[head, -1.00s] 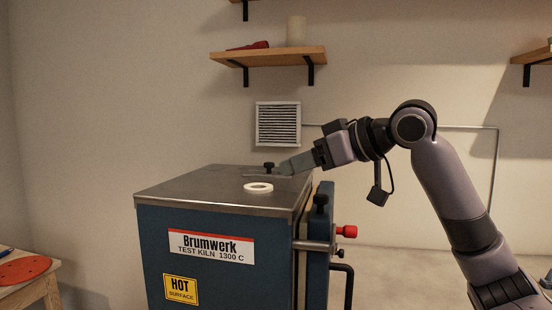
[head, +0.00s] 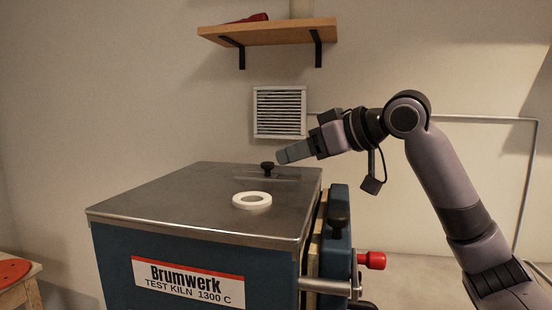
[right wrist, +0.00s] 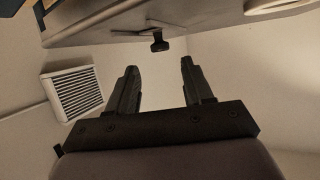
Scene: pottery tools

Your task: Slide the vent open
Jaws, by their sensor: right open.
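The kiln's flat metal top (head: 150,200) carries a thin metal slide plate (head: 290,179) with a small black knob (head: 267,168) near its back edge. A white ring (head: 252,200) lies in front of the knob; the plate is not over it. My right gripper (head: 281,156) is just right of and above the knob, apart from it. In the right wrist view its two fingers (right wrist: 159,66) are spread and empty, with the knob (right wrist: 159,43) beyond the tips, in line with the gap. My left gripper is not in view.
A louvred grille (head: 279,111) is on the wall behind the kiln. A wooden shelf (head: 268,32) hangs above it. The kiln's right side has a red-ended handle (head: 371,260) and a black knob (head: 338,217). A pipe runs along the wall at right.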

